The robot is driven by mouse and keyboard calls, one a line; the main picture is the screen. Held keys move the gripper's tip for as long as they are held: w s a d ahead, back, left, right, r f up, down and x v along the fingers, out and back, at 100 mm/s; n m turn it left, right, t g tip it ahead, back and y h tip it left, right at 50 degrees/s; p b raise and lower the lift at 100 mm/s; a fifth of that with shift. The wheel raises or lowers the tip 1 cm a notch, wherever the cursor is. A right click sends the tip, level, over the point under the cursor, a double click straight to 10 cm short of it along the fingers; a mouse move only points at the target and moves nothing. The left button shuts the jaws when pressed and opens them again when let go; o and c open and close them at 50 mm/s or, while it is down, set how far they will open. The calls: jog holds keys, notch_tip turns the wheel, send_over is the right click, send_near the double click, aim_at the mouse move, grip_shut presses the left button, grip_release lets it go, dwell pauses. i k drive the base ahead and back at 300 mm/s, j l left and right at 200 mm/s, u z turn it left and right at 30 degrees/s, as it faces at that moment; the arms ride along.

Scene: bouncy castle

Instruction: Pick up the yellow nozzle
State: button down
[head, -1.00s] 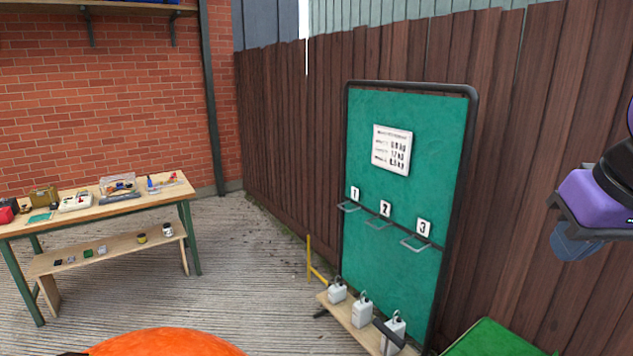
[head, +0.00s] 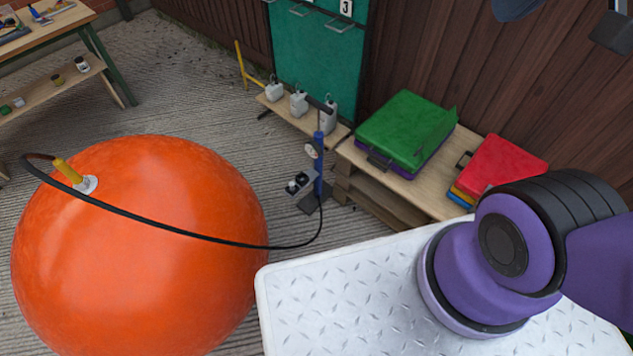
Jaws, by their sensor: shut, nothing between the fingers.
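The yellow nozzle (head: 68,171) stands tilted on the pale round valve (head: 86,185) on top of the big orange ball (head: 140,260), at the left of the head view. A black hose (head: 190,232) joins the nozzle's upper end, loops down over the ball and runs right to a blue upright pump (head: 319,170). My arm's purple and black joint (head: 500,255) fills the lower right, well apart from the nozzle. Dark parts show at the top right edge, too cut off to identify. I see no gripper fingers.
A white tread-plate surface (head: 340,290) lies right of the ball. Behind it, a low wooden bench (head: 425,190) bears a green case (head: 405,130) and a red case (head: 500,165). A workbench (head: 50,32) stands top left.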

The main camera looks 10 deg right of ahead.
aim_at(76, 178)
jog(key=u, duration=1.55)
